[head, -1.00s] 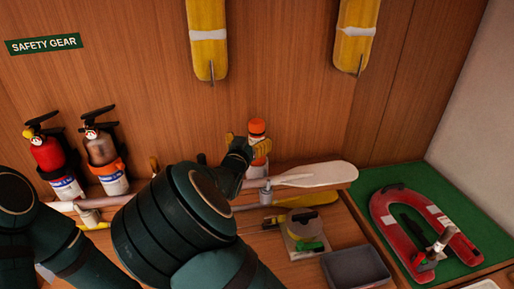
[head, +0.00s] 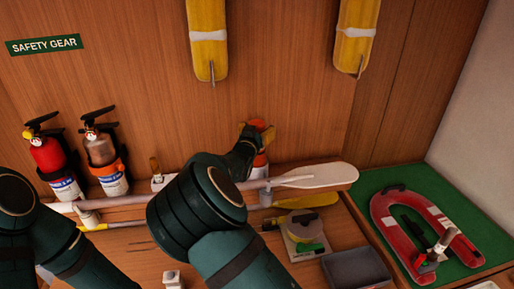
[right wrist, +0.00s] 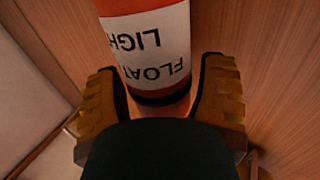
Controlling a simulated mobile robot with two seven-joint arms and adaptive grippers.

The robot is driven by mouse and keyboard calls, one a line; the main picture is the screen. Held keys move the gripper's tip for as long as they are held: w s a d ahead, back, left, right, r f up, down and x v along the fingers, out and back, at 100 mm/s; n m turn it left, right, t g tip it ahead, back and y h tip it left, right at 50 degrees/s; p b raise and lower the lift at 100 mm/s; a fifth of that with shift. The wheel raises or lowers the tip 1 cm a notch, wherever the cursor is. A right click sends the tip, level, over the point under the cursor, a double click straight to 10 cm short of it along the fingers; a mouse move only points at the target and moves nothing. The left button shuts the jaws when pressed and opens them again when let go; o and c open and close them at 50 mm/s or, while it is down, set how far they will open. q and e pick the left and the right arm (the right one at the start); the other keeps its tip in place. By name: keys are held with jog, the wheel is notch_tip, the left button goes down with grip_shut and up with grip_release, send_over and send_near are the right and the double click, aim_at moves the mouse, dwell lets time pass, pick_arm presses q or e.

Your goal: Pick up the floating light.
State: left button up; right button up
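The floating light (right wrist: 150,45) is an orange cylinder with a white label reading "FLOAT LIGHT", upside down in the right wrist view. In the head view its orange body (head: 261,160) stands at the back wall behind the paddle, partly hidden by my right gripper. My right gripper (right wrist: 162,88) is open, with yellow-brown fingers on either side of the light's dark end. Gaps show beside the light, and I cannot tell whether either finger touches it. My right gripper also shows in the head view (head: 258,134). My left gripper is out of view; only the arm shows.
A white-bladed paddle (head: 325,176) lies across the shelf in front of the light. Two fire extinguishers (head: 52,163) (head: 105,160) stand left. A grey tray (head: 357,268) and a red horseshoe buoy (head: 390,222) on a green mat (head: 485,205) are at right. Yellow floats (head: 207,45) hang above.

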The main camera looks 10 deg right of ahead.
jog(key=c, duration=0.8)
jog(key=shift+r, duration=0.1)
